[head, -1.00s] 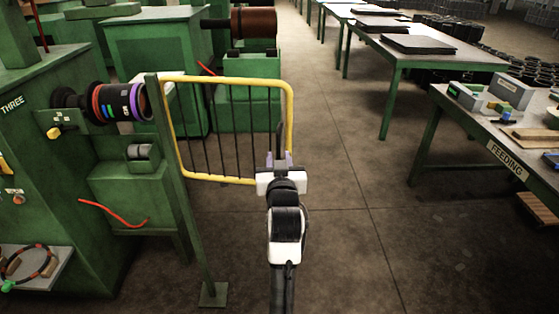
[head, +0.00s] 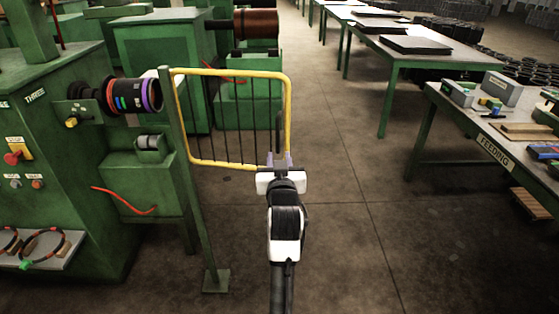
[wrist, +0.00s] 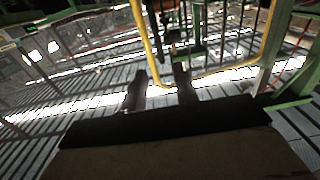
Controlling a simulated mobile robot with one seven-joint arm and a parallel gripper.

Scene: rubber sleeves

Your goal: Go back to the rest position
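My gripper (head: 279,158) is in the middle of the head view, held out in front of me at the lower right of a yellow-framed guard (head: 240,166). A dark roller with coloured bands (head: 132,95) sits on the green machine at left, apart from my gripper.
The green machine (head: 70,150) and the guard's post (head: 195,200) stand at left. A table marked FEEDING (head: 470,126), with boxes and small items, is at right. Another green table (head: 445,62) stands behind it. The floor between the machine and the tables is clear.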

